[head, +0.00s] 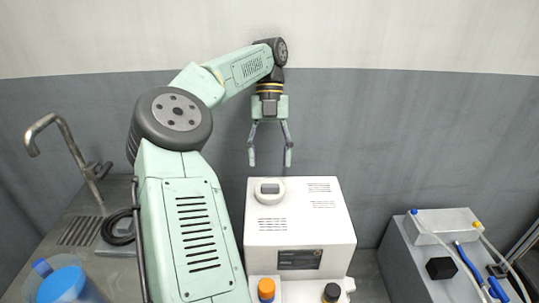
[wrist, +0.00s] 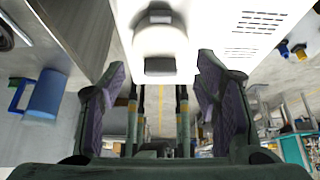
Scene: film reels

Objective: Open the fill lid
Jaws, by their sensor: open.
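The fill lid (head: 269,191) is a round white cap with a raised grip, on the top of the white machine (head: 327,222), towards its back left. It looks shut. My gripper (head: 270,164) hangs fingers-down above and behind the lid in the head view, open and empty, apart from it. In the wrist view the lid (wrist: 160,42) shows beyond the fingertips, near the top middle, slightly blurred. My gripper (wrist: 160,70) shows there with its two dark pads wide apart and nothing between them.
The machine's top has vent slots beside the lid. A sink tap (head: 62,130) and blue jug (head: 66,284) are on the left. A grey cabinet with hoses (head: 450,255) is on the right.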

